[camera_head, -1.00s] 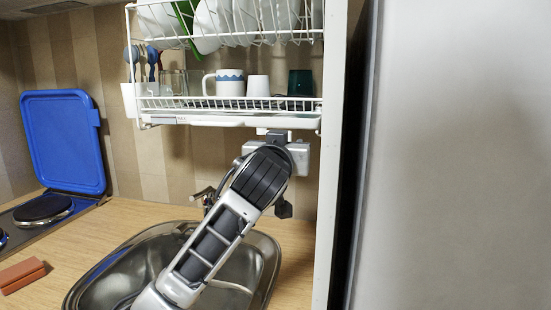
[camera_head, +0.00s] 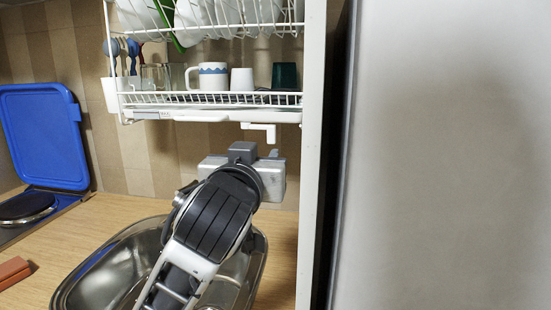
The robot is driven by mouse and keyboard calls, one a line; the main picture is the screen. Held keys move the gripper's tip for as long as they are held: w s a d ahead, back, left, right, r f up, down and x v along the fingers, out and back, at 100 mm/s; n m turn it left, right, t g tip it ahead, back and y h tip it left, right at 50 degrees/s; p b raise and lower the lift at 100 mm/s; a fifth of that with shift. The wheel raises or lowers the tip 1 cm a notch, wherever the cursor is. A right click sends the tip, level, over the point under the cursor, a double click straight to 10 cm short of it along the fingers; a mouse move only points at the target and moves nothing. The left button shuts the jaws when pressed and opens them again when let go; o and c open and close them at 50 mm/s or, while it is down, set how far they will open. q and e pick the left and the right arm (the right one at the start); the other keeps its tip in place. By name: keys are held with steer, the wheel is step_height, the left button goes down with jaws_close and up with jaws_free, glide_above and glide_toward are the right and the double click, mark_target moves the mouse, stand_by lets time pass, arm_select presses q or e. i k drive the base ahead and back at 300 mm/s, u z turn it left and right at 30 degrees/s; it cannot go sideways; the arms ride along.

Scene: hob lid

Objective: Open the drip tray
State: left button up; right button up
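The drip tray (camera_head: 205,116) is a thin white strip under the lower shelf of the dish rack. A small white angled handle (camera_head: 262,130) hangs below its front, right of the middle. I cannot tell whether the tray is pulled out at all. My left gripper (camera_head: 243,150) is just below and slightly left of the handle, apart from it in the picture. My arm and wrist partly hide it, and its finger opening does not show. My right gripper is not in view.
The dish rack (camera_head: 205,99) above holds plates, mugs and glasses. A steel sink (camera_head: 100,270) lies below my arm. A tall light panel (camera_head: 312,150) and a large grey surface (camera_head: 450,160) close off the right. A blue hob lid (camera_head: 43,135) stands upright at left.

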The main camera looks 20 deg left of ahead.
mark_target(177, 112)
steer(key=k, duration=1)
